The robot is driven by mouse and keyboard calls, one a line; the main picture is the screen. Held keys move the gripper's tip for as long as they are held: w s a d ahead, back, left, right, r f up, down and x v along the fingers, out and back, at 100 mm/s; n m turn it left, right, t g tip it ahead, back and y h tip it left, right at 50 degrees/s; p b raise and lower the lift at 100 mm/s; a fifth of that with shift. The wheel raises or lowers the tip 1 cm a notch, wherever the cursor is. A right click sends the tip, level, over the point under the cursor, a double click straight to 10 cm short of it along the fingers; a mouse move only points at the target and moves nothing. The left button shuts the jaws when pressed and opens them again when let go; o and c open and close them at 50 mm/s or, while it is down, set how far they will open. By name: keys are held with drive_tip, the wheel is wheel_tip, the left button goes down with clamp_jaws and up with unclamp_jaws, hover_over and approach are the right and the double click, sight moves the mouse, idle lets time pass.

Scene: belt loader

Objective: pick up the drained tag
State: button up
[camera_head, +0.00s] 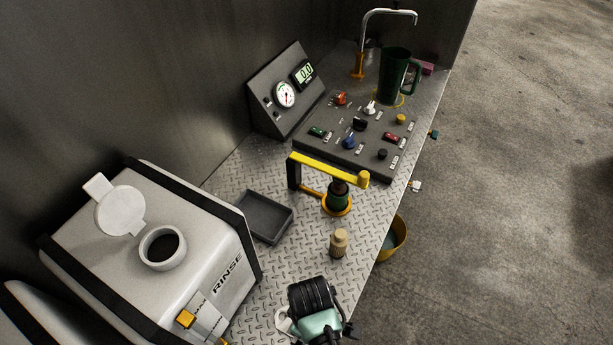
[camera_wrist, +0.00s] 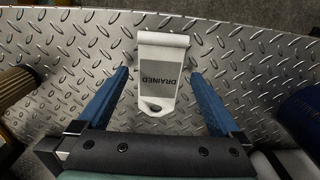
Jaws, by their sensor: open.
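The drained tag (camera_wrist: 161,75) is a pale tag with a grey panel reading DRAINED, upside down in the wrist view. It has a hole at its near end and a raised lip at its far end. It lies on the metal diamond plate. My gripper (camera_wrist: 160,78) is open, one blue finger on each side of the tag, with a gap on both sides. In the head view my gripper (camera_head: 317,318) is at the bottom centre over the bench. A pale piece with a hole shows beside it; I cannot tell whether this is the tag.
A tan-topped bottle (camera_head: 338,243), a yellow-handled device (camera_head: 337,184) and a dark tray (camera_head: 264,216) stand nearby. The RINSE container (camera_head: 190,262) is at left. A dark blue cylinder (camera_wrist: 300,116) is right of the fingers in the wrist view. The bench edge drops to concrete floor.

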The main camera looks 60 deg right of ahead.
drive_tip(key=shift+f, duration=0.65)
drive_tip(key=shift+c, duration=0.3)
drive_tip(key=c, duration=1.2)
